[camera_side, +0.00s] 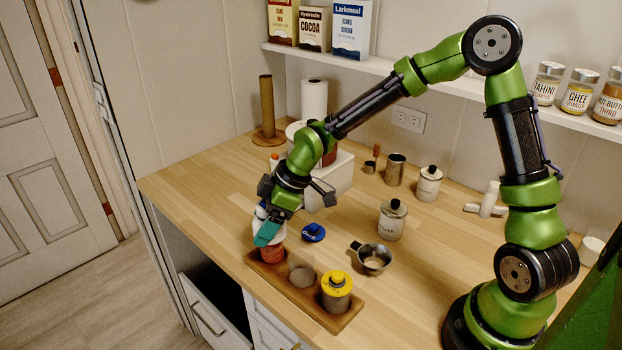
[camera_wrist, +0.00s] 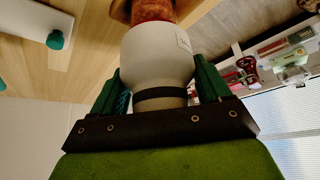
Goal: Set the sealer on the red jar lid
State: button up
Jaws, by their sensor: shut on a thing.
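My gripper (camera_side: 267,234) is shut on the white sealer (camera_wrist: 157,58), a rounded body with a dark band near the fingers. In the side view my teal fingers hide most of the sealer. It is directly above the red jar (camera_side: 272,254), at the left end of the wooden tray (camera_side: 352,314). In the wrist view the red jar (camera_wrist: 152,10) shows just beyond the sealer's wide end. The two look very close, but I cannot tell whether they touch. The sealer hides the jar's lid.
The tray also holds a middle jar (camera_side: 301,277) and a yellow-lidded jar (camera_side: 337,290). A blue lid (camera_side: 313,232) and a metal cup (camera_side: 371,260) lie behind it. White canisters (camera_side: 391,220) stand farther back. A drawer (camera_side: 210,312) is open below.

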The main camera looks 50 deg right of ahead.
aim_at(259, 205)
jog(key=shift+f, duration=0.75)
dwell(0.8)
jog(key=o, duration=1.1)
jog(key=shift+o, duration=0.2)
jog(key=shift+r, duration=3.5)
